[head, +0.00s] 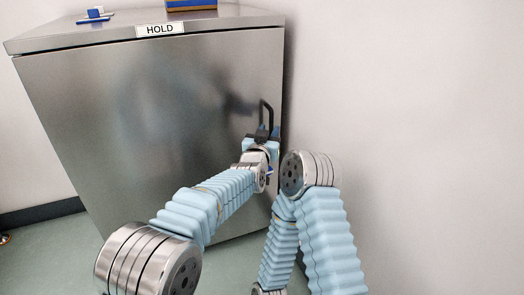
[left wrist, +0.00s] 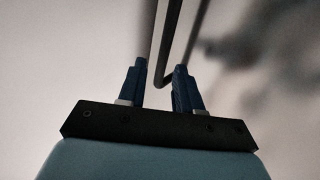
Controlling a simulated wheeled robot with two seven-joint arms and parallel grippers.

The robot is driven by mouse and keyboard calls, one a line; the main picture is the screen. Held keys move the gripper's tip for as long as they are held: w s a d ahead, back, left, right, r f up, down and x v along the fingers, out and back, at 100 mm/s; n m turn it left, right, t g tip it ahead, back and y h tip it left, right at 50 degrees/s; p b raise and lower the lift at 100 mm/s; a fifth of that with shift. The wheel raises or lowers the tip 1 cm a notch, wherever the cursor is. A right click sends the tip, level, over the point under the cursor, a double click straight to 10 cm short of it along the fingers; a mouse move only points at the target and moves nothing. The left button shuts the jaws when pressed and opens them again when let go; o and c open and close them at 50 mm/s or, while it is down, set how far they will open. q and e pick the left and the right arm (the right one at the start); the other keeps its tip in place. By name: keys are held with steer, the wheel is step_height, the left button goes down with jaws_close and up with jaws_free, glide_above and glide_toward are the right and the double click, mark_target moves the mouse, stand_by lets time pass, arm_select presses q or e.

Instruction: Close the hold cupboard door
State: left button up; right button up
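The hold cupboard (head: 60,40) is a steel cabinet with a HOLD label (head: 160,29) on its top front edge. Its door (head: 110,120) fills the front and lies flush or nearly flush beneath the top; I see no clear gap. The black handle (head: 268,108) is near the door's right edge. My left gripper (head: 262,136) is at the lower part of the handle. In the left wrist view its two blue fingers (left wrist: 160,72) stand apart, with dark handle bars (left wrist: 168,45) between and beyond them. No firm grip shows. My right gripper is out of view.
A blue and white item (head: 94,15) and a blue-orange box (head: 191,5) sit on the cupboard top. A pale wall (head: 420,110) stands close on the right.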

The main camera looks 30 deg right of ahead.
arm_select(q)
steer(key=v, duration=0.9)
steer(key=shift+b, duration=0.35)
steer(key=w+a+f+n+g+y+p, duration=0.15)
steer(key=w+a+f+y, duration=0.3)
steer(key=a+f, duration=0.7)
steer(key=s+a+f+n+g+y+p, duration=0.3)
steer(key=a+f+n+g, duration=0.1)
steer(key=a+f, duration=1.1)
steer(key=s+a+f+n+g+p, duration=0.2)
steer(key=s+a+f+g, duration=0.1)
steer(key=s+a+f, duration=0.5)
steer(key=s+a+n+g, duration=0.1)
steer(key=s+a, duration=0.1)
steer(key=s, duration=0.3)
steer(key=s+a+f+n+g+p, duration=0.1)
steer(key=s+a, duration=0.2)
steer(key=s, duration=0.3)
steer(key=s+a+n+g+p, duration=0.1)
steer(key=s+a+g, duration=0.1)
steer(key=s, duration=0.4)
steer(key=shift+a+f, duration=0.15)
steer(key=shift+a, duration=0.15)
steer(key=shift+w+y, duration=0.15)
steer(key=shift+y, duration=0.1)
